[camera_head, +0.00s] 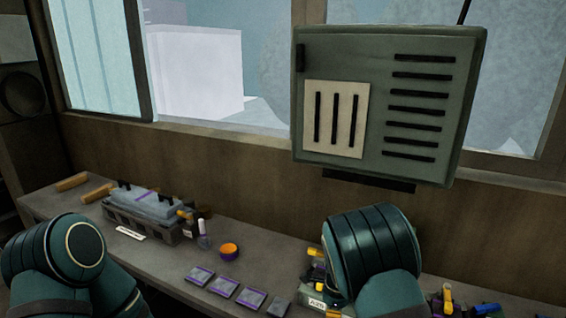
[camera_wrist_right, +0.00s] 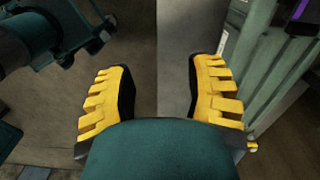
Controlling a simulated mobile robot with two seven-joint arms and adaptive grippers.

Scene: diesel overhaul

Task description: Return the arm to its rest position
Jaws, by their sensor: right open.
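My right gripper (camera_wrist_right: 157,90) shows in the right wrist view with its two yellow-toothed fingers spread apart. It is open and nothing is between the fingers; bare floor-like surfaces show behind them. In the head view my right arm (camera_head: 372,250) rises in front of the bench at the lower right, and its gripper is out of that view. My left arm (camera_head: 60,255) shows at the lower left of the head view. The left gripper is not in any view.
A grey bench (camera_head: 262,245) runs under the window. A green slotted box (camera_head: 385,105) hangs above.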

